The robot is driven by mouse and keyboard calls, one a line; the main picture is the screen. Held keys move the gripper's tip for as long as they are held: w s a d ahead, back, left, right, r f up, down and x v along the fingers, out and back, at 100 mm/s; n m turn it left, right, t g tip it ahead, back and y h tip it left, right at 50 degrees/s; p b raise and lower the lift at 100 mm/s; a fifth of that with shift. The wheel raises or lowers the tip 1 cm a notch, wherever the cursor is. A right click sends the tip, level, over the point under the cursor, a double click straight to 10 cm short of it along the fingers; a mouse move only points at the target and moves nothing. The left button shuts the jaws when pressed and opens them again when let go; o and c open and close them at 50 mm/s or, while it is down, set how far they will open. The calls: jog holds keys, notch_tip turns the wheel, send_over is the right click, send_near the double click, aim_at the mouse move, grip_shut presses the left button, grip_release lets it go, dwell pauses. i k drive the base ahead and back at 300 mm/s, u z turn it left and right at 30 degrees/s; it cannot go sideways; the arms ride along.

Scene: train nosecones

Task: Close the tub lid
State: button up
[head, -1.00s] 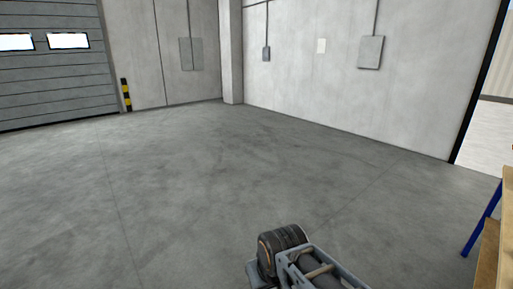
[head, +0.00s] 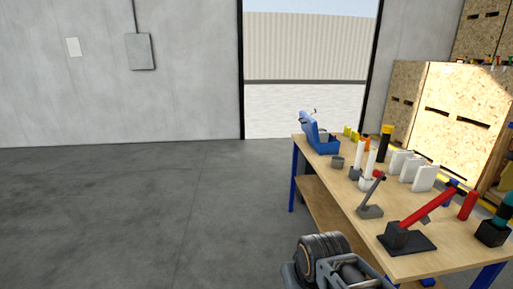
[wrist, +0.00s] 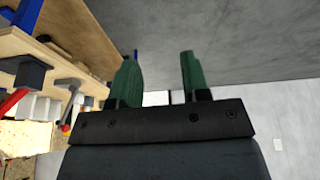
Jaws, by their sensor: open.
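A small blue tub (head: 325,144) stands at the far left end of the workbench in the head view. Its lighter blue lid (head: 308,124) appears raised and tilted back at the tub's left side. Something grey shows inside the tub, too small to tell. My gripper (wrist: 158,76) shows in the wrist view with two green fingers apart and nothing between them. It is away from the tub, and I cannot make out the tub in the wrist view. In the head view only part of my arm shows at the bottom, left of the bench.
The wooden workbench (head: 345,195) with blue legs holds a red-handled tool (head: 430,208), a grey lever clamp (head: 371,203), white blocks (head: 420,177) and several bottles. Wooden crates (head: 455,115) stand behind it. The concrete floor (head: 130,215) left of the bench is clear.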

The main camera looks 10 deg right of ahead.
aim_at(310, 124)
jog(key=z, duration=0.4)
jog(key=i, duration=1.15)
jog(key=u, duration=0.6)
jog(key=i, duration=2.15)
jog(key=z, duration=0.2)
